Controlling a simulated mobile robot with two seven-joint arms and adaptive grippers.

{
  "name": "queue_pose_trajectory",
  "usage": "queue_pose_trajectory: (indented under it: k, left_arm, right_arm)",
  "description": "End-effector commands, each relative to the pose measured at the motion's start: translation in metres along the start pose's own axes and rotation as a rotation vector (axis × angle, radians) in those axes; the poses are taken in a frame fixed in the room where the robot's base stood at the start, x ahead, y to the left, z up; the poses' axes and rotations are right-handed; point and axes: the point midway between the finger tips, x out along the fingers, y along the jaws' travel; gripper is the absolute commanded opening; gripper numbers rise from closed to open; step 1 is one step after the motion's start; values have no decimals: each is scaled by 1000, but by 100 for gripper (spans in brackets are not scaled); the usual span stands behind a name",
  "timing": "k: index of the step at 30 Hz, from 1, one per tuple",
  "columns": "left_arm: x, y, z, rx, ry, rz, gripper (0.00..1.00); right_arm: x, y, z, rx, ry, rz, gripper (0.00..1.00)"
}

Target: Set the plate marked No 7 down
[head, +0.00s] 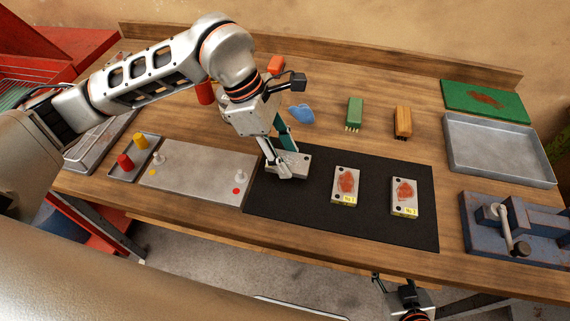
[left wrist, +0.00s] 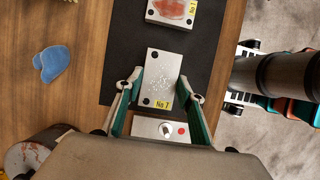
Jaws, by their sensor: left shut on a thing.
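The plate marked No 7 (left wrist: 160,75) is a pale metal block with dark corner holes, a speckled patch and a yellow label. In the head view the plate (head: 296,160) is over the left end of the black mat (head: 320,205); I cannot tell whether it touches the mat. My left gripper (head: 284,164) is shut on it, with a green-lined finger (left wrist: 197,115) along each long side in the left wrist view. My right gripper (head: 406,290) shows only partly at the bottom edge, below the bench; its jaws are unclear.
Two plates with reddish patches, a middle one (head: 345,185) and a right one (head: 404,196), lie on the mat. A grey board (head: 195,178) with pegs is left. A blue vise (head: 515,232) and metal tray (head: 500,150) stand right. Brushes and a blue cloth (head: 301,114) lie behind.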

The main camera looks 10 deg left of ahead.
Motion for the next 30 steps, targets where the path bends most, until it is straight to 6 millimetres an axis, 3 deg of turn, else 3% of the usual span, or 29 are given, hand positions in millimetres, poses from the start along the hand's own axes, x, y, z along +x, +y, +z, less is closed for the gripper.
queue_pose_trajectory:
  k: [5, 13, 24, 25, 26, 30]
  left_arm:
    - [7, 0, -3, 1, -1, 2, 0]
    - [36, 0, -15, 0, -2, -1, 0]
    - [40, 0, -17, 1, -1, 2, 0]
    - [40, 0, -17, 0, 1, 0, 45]
    - [40, 0, -17, 0, 1, 0, 53]
    - [40, 0, -17, 0, 1, 0, 55]
  right_arm:
    - [0, 0, -1, 0, 0, 0, 40]
    - [-1, 0, 0, -1, -5, 0, 40]
    - [1, 0, 5, 0, -8, -1, 40]
    - [1, 0, 4, 0, -8, -1, 40]
    - [0, 0, 4, -1, -7, -1, 40]
    - [0, 0, 3, -1, -7, -1, 40]
